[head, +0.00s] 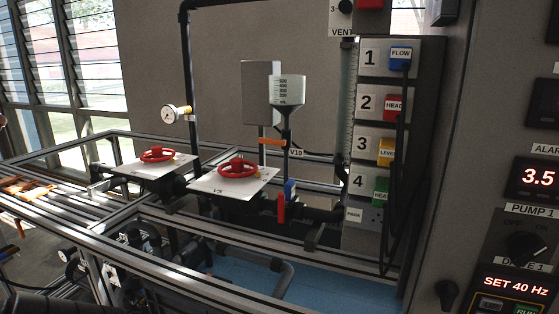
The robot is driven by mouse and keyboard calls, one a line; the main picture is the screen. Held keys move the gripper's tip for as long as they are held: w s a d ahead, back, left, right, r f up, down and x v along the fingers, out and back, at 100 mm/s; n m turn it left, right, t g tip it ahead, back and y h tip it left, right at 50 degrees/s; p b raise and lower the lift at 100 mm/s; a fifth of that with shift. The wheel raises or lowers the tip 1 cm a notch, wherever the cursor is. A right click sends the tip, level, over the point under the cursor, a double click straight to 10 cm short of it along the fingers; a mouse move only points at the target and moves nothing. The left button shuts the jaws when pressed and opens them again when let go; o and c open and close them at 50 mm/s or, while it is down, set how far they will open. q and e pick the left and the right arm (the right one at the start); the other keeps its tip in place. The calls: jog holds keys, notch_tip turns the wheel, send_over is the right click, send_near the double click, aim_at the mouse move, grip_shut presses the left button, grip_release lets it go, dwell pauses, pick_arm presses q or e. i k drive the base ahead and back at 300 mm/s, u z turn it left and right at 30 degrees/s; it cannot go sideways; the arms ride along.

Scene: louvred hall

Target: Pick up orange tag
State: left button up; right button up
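Several flat orange pieces (24,187) lie on the frame at the far left of the head view. They look like tags, but they are small and partly cut off by the picture edge, and I cannot tell them apart well. Another small orange piece (272,141) sits crosswise on the pipe below the funnel, beside the V10 label. I cannot tell whether it is a tag or a valve lever. Neither of my grippers is in view.
Two red handwheels (157,154) (237,168) stand on white plates over metal rails. A measuring funnel (287,90) and a gauge (168,114) rise behind them. A numbered panel (372,104) with coloured plugs and cables is at right, beside a control cabinet (490,150). A blue tank (325,290) lies below.

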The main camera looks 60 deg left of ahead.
aim_at(33, 194)
jog(key=u, duration=2.05)
jog(key=k, duration=0.4)
jog(key=u, duration=1.4)
jog(key=i, duration=0.75)
jog(key=u, duration=0.8)
jog(key=i, duration=2.15)
jog(key=z, duration=1.15)
jog(key=i, duration=1.1)
jog(key=z, duration=1.55)
jog(key=i, duration=0.15)
jog(key=u, duration=0.1)
